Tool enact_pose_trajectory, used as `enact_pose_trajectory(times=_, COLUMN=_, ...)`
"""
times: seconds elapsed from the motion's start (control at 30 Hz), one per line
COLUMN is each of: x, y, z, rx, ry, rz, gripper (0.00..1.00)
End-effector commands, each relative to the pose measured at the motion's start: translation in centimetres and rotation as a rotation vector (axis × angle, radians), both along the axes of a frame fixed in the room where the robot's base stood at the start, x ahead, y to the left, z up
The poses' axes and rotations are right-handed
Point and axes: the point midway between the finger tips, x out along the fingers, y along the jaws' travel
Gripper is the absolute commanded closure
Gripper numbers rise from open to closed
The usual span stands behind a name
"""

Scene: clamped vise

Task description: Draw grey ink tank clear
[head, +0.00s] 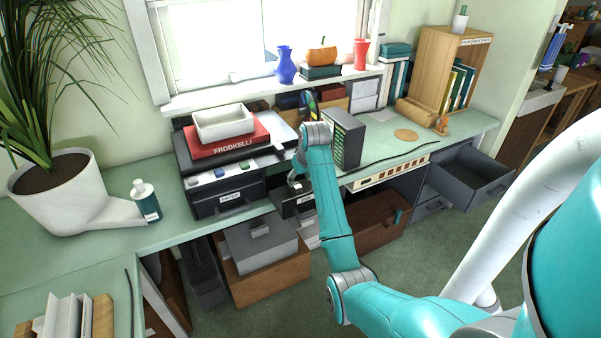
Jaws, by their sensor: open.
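A dark printer (228,200) stands on the green counter below the window. A row of small ink tanks shows along its light front ledge, among them a blue one (220,173) and a pale greyish one (249,164). They are too small to tell for certain which is the grey tank. My gripper (297,186) is small and partly hidden by my teal arm, just right of the printer's front. It is open, apart from the tanks, and nothing shows between its fingers.
A red box (226,142) with a white tray (223,122) sits on the printer. A dark upright unit (347,140) stands right of my arm. A white-capped bottle (146,200) and a potted plant (62,192) stand left. An open drawer (470,177) juts out right.

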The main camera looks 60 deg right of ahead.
Motion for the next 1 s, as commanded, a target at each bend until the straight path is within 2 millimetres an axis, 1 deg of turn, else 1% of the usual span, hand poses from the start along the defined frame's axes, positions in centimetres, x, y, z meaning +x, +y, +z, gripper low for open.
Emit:
enact_pose_trajectory(times=0.03, x=0.2, y=-0.1, z=-0.9, rx=0.003, ry=0.003, rz=0.000, gripper=0.42)
enact_pose_trajectory(times=0.2, x=1.1, y=-0.6, z=-3.4, rx=0.002, ry=0.002, rz=0.000, gripper=0.42)
enact_pose_trajectory(times=0.4, x=1.8, y=-1.1, z=-5.3, rx=0.001, ry=0.001, rz=0.000, gripper=0.42)
enact_pose_trajectory(times=0.57, x=2.0, y=-1.2, z=-5.9, rx=0.000, ry=0.000, rz=0.000, gripper=0.42)
enact_pose_trajectory(times=0.83, x=2.1, y=-1.2, z=-5.9, rx=0.000, ry=0.000, rz=0.000, gripper=0.42)
enact_pose_trajectory(times=0.87, x=2.1, y=-1.2, z=-5.9, rx=0.000, ry=0.000, rz=0.000, gripper=0.49)
enact_pose_trajectory(times=0.9, x=2.1, y=-1.2, z=-5.9, rx=0.000, ry=0.000, rz=0.000, gripper=0.59)
enact_pose_trajectory(times=0.97, x=2.1, y=-1.2, z=-5.9, rx=0.000, ry=0.000, rz=0.000, gripper=0.74)
enact_pose_trajectory(times=1.0, x=2.1, y=-1.2, z=-5.9, rx=0.000, ry=0.000, rz=0.000, gripper=0.84)
